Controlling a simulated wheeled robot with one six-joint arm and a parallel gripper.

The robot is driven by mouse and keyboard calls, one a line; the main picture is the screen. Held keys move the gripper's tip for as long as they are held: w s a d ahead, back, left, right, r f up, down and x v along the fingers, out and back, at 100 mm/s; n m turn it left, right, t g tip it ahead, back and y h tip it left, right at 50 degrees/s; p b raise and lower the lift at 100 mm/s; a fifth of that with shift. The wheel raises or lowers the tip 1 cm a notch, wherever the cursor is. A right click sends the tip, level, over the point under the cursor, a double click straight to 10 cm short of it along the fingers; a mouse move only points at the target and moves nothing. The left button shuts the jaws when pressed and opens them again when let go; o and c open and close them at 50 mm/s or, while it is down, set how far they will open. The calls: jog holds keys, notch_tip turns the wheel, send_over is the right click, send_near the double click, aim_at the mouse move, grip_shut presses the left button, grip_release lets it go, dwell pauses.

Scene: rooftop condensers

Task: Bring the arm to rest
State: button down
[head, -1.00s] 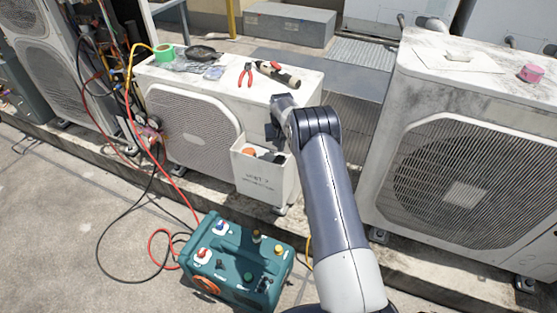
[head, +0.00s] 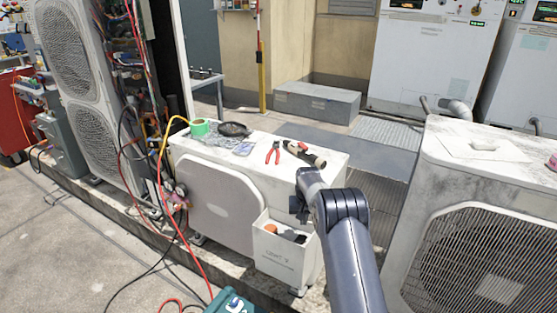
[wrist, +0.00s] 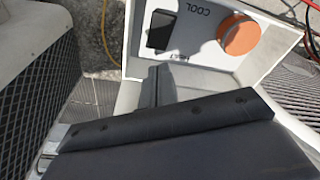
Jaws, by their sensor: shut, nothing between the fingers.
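My gripper (head: 297,212) hangs at the end of my dark arm, above the right rear of an open white bin (head: 275,258). The bin is at the front right corner of the middle condenser (head: 219,196). The gripper is shut with nothing in it. In the wrist view the dark gripper body (wrist: 180,135) fills the lower part and hides part of the bin (wrist: 262,75).
On the condenser top lie red pliers (head: 273,153), a dark-handled tool (head: 304,153), green tape (head: 200,127) and a black dish (head: 234,129). Another condenser (head: 480,260) stands right, across a gap. Hoses (head: 182,232) hang at left. A teal case (head: 232,304) sits on the ground.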

aim_at(302, 236)
notch_tip(302, 236, down, 6)
jog(key=shift+f+b, duration=0.1)
jog(key=shift+b, duration=0.85)
